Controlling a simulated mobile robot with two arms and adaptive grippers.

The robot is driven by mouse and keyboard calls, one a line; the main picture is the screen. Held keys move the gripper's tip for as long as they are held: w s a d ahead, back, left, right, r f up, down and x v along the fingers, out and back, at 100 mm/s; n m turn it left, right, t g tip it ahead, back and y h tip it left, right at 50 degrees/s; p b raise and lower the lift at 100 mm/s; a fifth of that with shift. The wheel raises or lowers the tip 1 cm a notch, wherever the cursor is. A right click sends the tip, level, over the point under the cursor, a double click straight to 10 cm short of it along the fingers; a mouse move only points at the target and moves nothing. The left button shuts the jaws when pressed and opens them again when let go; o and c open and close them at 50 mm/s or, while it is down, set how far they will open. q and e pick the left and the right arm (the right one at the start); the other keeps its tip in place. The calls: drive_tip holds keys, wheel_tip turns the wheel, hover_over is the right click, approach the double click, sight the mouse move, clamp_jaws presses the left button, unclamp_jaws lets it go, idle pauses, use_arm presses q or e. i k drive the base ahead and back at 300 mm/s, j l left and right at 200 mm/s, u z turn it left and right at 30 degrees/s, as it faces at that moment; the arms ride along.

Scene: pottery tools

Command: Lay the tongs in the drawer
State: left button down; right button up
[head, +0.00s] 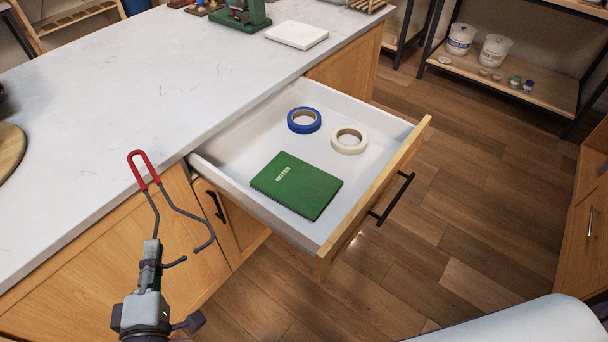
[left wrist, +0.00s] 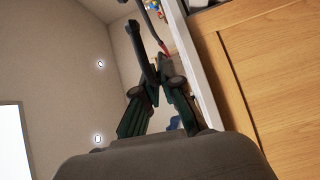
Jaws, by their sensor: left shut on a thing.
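The tongs (head: 207,219) are dark bent wire with a red looped handle end. My left gripper (head: 152,262) is shut on them, and they stick up from it in front of the counter's cabinet face, left of the drawer. In the left wrist view the tongs (left wrist: 146,50) rise from between the fingers of my left gripper (left wrist: 160,85). The drawer (head: 235,142) is pulled open, with a white inside and a wooden front. My right gripper is not in view.
In the drawer lie a green notebook (head: 296,186), a blue tape roll (head: 291,122) and a cream tape roll (head: 348,148). Bare drawer floor shows left of the blue roll. The pale counter (head: 130,95) borders the drawer, with a white slab (head: 296,35) on top.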

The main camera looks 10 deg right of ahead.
sight(315, 158)
drive_tip(key=k+u, duration=0.1)
drive_tip(key=u, duration=0.75)
drive_tip(key=k+j+u, duration=0.1)
drive_tip(key=u, duration=0.35)
drive_tip(key=l+u, duration=0.2)
drive_tip(key=l, duration=0.3)
drive_tip(key=l+u, duration=0.2)
drive_tip(key=l, duration=0.25)
drive_tip(key=k+l+u, duration=0.2)
drive_tip(key=l, duration=0.3)
drive_tip(key=l+u, duration=0.2)
drive_tip(key=l, duration=0.25)
drive_tip(key=k+l, duration=0.15)
drive_tip(key=l, duration=0.4)
drive_tip(key=k+l, duration=0.15)
drive_tip(key=l, duration=0.4)
drive_tip(key=k+l, duration=0.15)
drive_tip(key=l, duration=0.35)
drive_tip(key=k+l, duration=0.1)
drive_tip(key=l, duration=0.45)
drive_tip(key=k+l, duration=0.15)
drive_tip(key=l, duration=0.4)
drive_tip(key=k+l, duration=0.15)
drive_tip(key=l, duration=0.4)
drive_tip(key=k+l, duration=0.15)
drive_tip(key=l, duration=0.4)
drive_tip(key=k+l, duration=0.15)
drive_tip(key=l, duration=0.35)
drive_tip(key=k, duration=0.1)
drive_tip(key=i, duration=0.1)
